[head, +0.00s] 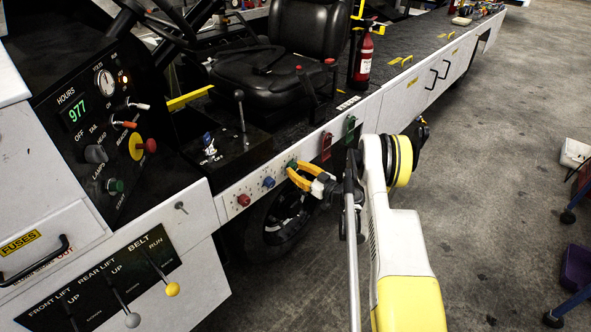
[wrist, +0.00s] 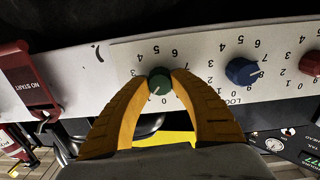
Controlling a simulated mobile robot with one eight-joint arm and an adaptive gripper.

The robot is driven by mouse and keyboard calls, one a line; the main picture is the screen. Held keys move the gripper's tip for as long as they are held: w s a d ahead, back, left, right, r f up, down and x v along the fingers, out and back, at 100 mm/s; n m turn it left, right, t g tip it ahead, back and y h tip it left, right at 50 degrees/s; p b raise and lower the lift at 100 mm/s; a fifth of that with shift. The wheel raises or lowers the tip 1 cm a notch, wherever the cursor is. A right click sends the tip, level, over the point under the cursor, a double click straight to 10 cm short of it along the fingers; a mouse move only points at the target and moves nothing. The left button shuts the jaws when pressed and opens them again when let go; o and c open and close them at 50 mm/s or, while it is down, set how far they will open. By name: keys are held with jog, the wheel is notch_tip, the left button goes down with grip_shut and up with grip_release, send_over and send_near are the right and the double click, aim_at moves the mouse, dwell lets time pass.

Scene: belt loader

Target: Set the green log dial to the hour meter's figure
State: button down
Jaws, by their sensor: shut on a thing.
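The hour meter (head: 77,110) on the dark panel at left in the head view shows 977 in green digits. The green log dial (wrist: 159,81) sits on the white strip between a blue dial (wrist: 240,71) and a red guarded switch. My gripper (wrist: 159,82) has its yellow fingers closed on the green dial from both sides. In the wrist view, which is upside down, the dial's white mark points to the lower left, near the figure 1. Figures on the fingers' side are partly hidden. In the head view, my gripper (head: 299,172) covers part of the dial.
A red dial (head: 243,200) sits left of the blue one in the head view. Red and green guarded switches (head: 326,146) stand close right of my gripper. A lever box (head: 222,150) and seat are above the strip. Open floor (head: 480,180) lies at right.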

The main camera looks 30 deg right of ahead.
jog(key=m, duration=0.4)
jog(key=shift+m, duration=0.3)
jog(key=m, duration=1)
jog(key=shift+g+y, duration=0.3)
jog(key=shift+y, duration=0.1)
jog(key=m, duration=0.5)
jog(key=shift+m, duration=0.4)
jog(key=m, duration=1)
jog(key=shift+m, duration=0.4)
jog(key=m, duration=0.5)
jog(key=shift+m+t, duration=0.3)
jog(key=shift+t, duration=0.1)
jog(key=shift+m, duration=2.3)
